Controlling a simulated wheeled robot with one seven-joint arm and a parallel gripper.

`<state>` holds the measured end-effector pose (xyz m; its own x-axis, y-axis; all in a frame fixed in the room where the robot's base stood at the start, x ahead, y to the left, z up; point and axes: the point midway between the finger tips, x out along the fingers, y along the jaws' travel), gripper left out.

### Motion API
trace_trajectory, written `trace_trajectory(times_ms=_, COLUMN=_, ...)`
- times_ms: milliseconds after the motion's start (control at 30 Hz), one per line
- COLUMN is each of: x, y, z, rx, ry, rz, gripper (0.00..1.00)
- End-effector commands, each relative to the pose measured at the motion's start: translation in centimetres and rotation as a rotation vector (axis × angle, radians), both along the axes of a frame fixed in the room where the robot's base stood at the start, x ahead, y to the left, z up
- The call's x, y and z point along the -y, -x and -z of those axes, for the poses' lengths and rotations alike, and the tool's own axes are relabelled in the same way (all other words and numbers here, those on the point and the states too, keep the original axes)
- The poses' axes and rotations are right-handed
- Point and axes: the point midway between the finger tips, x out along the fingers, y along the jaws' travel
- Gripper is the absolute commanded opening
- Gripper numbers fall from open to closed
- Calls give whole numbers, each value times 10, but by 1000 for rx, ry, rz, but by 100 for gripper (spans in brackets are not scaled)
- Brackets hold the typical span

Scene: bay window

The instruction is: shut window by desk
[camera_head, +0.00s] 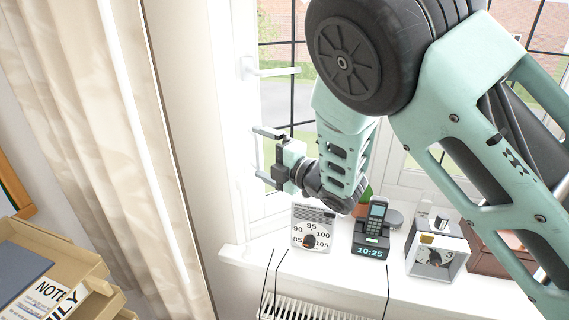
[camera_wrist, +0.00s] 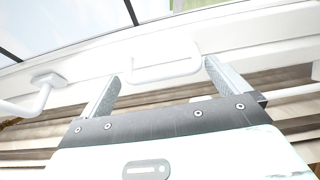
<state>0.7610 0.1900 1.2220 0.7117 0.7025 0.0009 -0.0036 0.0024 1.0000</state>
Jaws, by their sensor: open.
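The white-framed window (camera_head: 246,105) stands behind the sill, beside the curtain, with dark bars across its glass. A white lever handle (camera_head: 270,70) is on its frame above my gripper. My gripper (camera_head: 262,155) is open and empty, its two fingers pointing left at the frame. In the wrist view, my gripper (camera_wrist: 166,80) has its fingers apart, with a white bracket-like fitting (camera_wrist: 163,70) in the space between and beyond their tips. I cannot tell whether they touch. A second white handle (camera_wrist: 40,95) shows at the left there. How far the window stands open is unclear.
On the sill (camera_head: 240,254) below my arm stand a white scale-like dial (camera_head: 312,230), a phone on a clock dock (camera_head: 372,235) and a white box-shaped item (camera_head: 436,250). A beige curtain (camera_head: 110,130) hangs left. Cardboard trays (camera_head: 70,255) are at lower left.

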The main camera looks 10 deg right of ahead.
Motion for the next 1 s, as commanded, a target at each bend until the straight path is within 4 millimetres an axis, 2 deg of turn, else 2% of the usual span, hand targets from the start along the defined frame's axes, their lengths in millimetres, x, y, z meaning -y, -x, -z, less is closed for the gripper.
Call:
trace_trajectory(times_ms=167, x=20, y=20, z=5, rx=-2, ry=-2, rz=4, gripper=100)
trace_trajectory(times_ms=667, x=104, y=104, z=4, rx=0, ry=-4, rz=6, gripper=100)
trace_trajectory(times_ms=1000, x=113, y=114, z=3, rx=4, ry=-3, rz=2, gripper=100)
